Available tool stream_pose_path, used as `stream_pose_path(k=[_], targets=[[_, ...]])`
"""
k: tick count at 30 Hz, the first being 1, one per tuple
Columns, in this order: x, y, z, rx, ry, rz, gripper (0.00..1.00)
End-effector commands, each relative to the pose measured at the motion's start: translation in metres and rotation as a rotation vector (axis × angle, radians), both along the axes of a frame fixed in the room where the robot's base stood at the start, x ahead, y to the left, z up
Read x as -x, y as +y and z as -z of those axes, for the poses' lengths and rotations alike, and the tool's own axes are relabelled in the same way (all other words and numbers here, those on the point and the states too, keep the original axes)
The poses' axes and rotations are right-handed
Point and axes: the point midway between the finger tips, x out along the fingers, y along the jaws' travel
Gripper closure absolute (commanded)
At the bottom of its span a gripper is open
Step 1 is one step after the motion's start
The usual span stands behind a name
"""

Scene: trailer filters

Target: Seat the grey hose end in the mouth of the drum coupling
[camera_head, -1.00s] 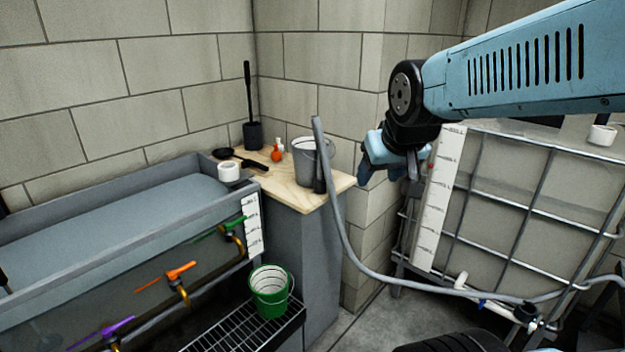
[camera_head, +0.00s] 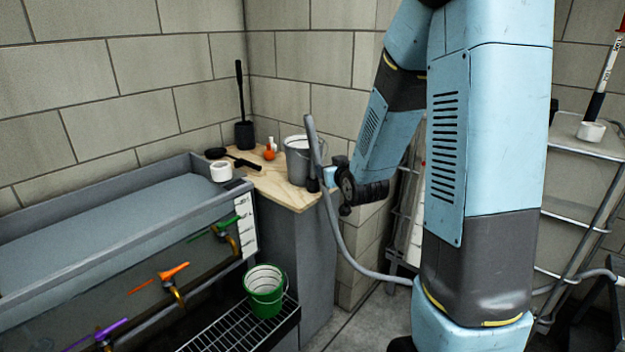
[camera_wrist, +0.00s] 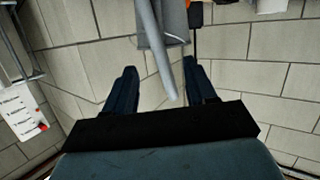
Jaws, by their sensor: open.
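The grey hose (camera_head: 333,222) rises beside the wooden counter, and its free end (camera_head: 309,122) points up and leans slightly left. My gripper (camera_head: 328,178) is beside the hose's upper part, below its end. In the wrist view my gripper (camera_wrist: 160,72) is open, with two dark blue fingers apart. The hose (camera_wrist: 160,45) shows between the fingers there, its end (camera_wrist: 172,97) pointing toward the palm. I cannot tell whether the fingers are around it in depth. My arm hides part of the lower hose. I cannot make out the drum coupling.
A water trough (camera_head: 110,225) with coloured valve handles stands left. A green bucket (camera_head: 265,290) sits on a wire rack. A metal shelf frame (camera_head: 590,150) is right.

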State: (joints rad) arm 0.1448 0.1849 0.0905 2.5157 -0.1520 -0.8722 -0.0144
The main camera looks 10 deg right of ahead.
Motion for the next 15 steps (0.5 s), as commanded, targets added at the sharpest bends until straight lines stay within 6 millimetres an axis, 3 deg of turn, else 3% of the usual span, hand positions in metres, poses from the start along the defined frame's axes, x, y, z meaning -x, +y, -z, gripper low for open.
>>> stream_pose_path(k=[1,6,15], targets=[[-0.005,0.0,0.012,-0.01,-0.024,-0.005,0.44],[-0.015,0.0,0.033,-0.046,-0.135,-0.019,0.44],[-0.018,-0.001,0.049,-0.084,-0.245,-0.027,0.44]])
